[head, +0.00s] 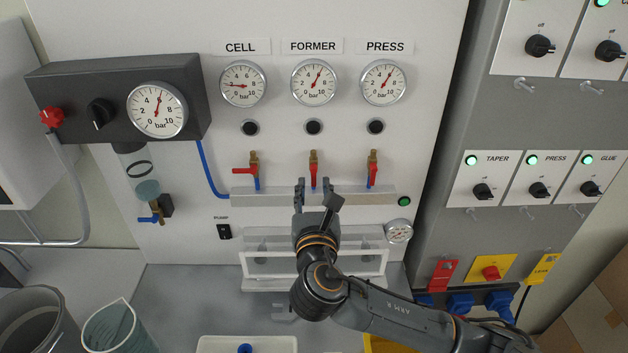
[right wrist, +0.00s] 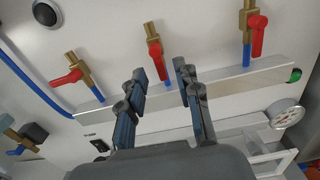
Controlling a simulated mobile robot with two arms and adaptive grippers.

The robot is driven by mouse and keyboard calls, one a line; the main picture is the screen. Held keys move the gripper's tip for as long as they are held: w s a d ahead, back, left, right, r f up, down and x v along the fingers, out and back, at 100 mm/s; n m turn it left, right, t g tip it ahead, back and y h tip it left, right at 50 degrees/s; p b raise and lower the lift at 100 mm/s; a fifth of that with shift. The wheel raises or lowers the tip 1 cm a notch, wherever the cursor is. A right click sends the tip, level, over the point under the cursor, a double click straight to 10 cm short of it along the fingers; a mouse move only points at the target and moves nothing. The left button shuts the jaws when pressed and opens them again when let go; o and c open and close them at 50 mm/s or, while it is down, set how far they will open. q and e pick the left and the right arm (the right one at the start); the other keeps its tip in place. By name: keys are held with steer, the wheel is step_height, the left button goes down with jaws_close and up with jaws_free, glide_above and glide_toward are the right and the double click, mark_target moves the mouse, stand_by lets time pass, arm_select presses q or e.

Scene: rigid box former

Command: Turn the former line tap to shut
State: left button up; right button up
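The former line tap is the middle tap, under the FORMER label (head: 313,46). Its red handle (head: 313,172) points straight along the brass body, in line with the pipe; it also shows in the right wrist view (right wrist: 155,65). My right gripper (head: 314,187) is just below this tap, fingers pointing up toward it. The fingers are open and empty, one on each side of the tap's line, and seem apart from the handle. In the right wrist view the open fingertips (right wrist: 160,70) lie just below the handle. My left gripper is not in view.
The cell tap (head: 246,170) on the left has its red handle turned sideways. The press tap (head: 372,172) on the right has its handle in line. A metal rail (head: 270,197) runs below the taps. The former gauge (head: 314,82) needle points up and right.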

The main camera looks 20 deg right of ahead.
steer(key=shift+x, duration=0.8)
jaws_close()
